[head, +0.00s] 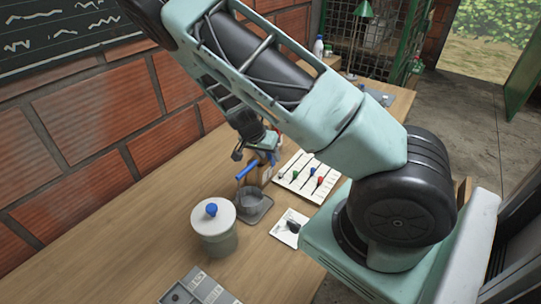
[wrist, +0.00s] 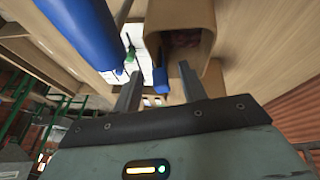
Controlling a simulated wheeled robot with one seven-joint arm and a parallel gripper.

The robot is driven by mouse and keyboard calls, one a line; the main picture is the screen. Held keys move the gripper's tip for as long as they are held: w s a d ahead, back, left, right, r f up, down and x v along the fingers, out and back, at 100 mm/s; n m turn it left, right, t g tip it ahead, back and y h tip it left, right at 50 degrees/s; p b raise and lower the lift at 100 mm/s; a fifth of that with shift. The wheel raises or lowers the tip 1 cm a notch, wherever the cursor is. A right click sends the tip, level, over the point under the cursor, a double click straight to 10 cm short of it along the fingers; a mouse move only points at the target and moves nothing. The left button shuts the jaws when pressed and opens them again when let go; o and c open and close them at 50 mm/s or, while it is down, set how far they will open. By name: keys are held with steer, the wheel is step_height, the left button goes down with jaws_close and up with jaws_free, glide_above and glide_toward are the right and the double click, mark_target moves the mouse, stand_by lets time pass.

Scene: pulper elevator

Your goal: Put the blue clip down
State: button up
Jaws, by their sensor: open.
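In the head view my gripper (head: 255,148) is over the table, behind the grey cup. A long blue piece (head: 247,168) shows just below it there; a large blue bar (wrist: 78,32) lies left of the fingers in the wrist view. A small blue piece (wrist: 160,79) shows beyond the gap between the fingers. I cannot tell which blue thing is the clip. A wooden holder (wrist: 152,28) with a dark opening is just beyond the fingers; it is partly hidden in the head view.
A grey cup (head: 250,203) stands on a dark base in front of the gripper. A white-lidded pot (head: 213,228) with a blue knob is nearer. A white board with coloured markers (head: 297,176) and a small card (head: 286,234) lie to the right.

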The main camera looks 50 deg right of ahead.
steer(key=shift+x, duration=1.2)
jaws_close()
steer(key=shift+r, duration=0.1)
